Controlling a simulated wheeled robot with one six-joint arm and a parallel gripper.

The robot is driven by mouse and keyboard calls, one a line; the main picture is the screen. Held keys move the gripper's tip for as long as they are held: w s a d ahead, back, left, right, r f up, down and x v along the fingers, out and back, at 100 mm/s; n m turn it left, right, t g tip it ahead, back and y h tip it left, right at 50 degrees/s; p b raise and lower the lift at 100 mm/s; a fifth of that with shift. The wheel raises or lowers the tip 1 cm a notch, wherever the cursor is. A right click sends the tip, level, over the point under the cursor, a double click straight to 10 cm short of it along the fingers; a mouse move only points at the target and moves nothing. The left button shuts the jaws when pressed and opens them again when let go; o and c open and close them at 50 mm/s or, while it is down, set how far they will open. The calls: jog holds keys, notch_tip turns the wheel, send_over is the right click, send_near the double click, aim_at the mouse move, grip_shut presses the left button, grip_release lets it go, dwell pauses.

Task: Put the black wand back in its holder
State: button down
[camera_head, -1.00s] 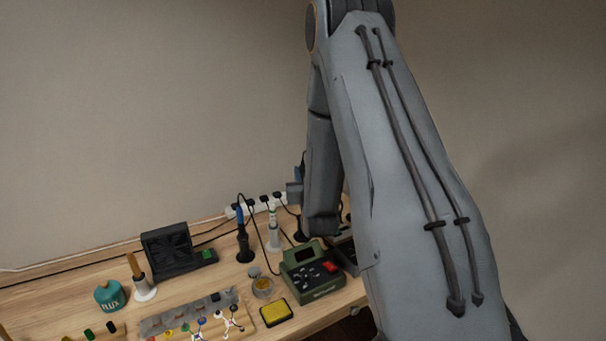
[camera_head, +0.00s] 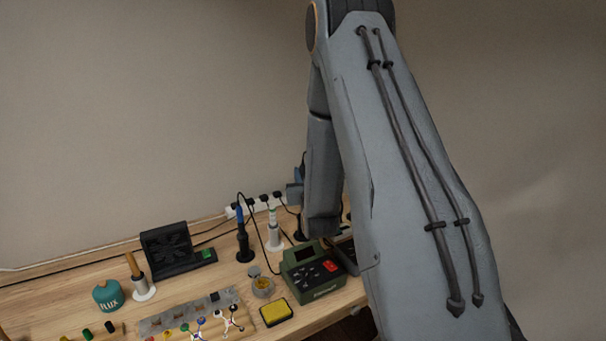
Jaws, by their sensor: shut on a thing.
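I cannot make out the black wand; my arm covers the right part of the bench. My gripper is hidden behind my arm, so its jaws do not show. A narrow dark bar (camera_head: 342,258) slants beside my wrist, over the right edge of the green station; I cannot tell what it is. A small dark base (camera_head: 299,236), partly behind my wrist, may be a holder. Other holders stand to the left: a black one (camera_head: 244,249) with a blue-handled tool, a white one (camera_head: 274,238) with a pale tool, and a white one (camera_head: 144,290) with an orange-brown handle.
The green station (camera_head: 312,272) with a red switch stands near the front edge. Left of it are a brass-coloured tip cleaner (camera_head: 262,286) and a yellow sponge (camera_head: 275,312). A black fan (camera_head: 173,250), a flux jar (camera_head: 108,295) and a power strip (camera_head: 262,203) are farther left and back.

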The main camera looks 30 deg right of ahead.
jog(key=shift+f+b, duration=1.25)
jog(key=shift+f, duration=0.5)
jog(key=shift+f+b, duration=1)
jog(key=shift+f, duration=0.45)
jog(key=shift+f+b, duration=0.6)
jog(key=shift+f, duration=0.2)
jog(key=c, duration=0.8)
grip_release()
jog(key=shift+c, duration=0.2)
